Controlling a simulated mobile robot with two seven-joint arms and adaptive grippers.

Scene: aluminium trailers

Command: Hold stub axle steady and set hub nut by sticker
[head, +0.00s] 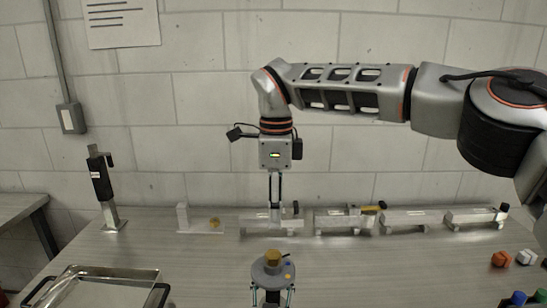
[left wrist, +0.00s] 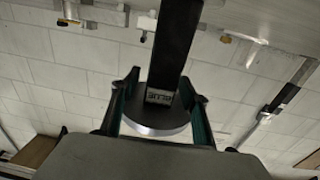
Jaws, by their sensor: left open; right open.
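A grey round hub (head: 262,277) stands at the front centre in the head view, with a brass-coloured nut (head: 273,257) on top and small blue and yellow marks at its right side. In the left wrist view a black post (left wrist: 177,45) with a white-lettered label rises by a grey disc (left wrist: 155,130). My left gripper (left wrist: 159,80) is open, its teal-edged fingers on either side of the post; contact cannot be told. My right gripper (head: 275,203) points down, open and empty, behind and above the hub, in front of the row of aluminium parts.
Several aluminium trailer parts (head: 405,219) line the back of the table. A black-handled stand (head: 102,185) is at the back left. A metal tray (head: 95,285) sits front left. The table between hub and tray is clear.

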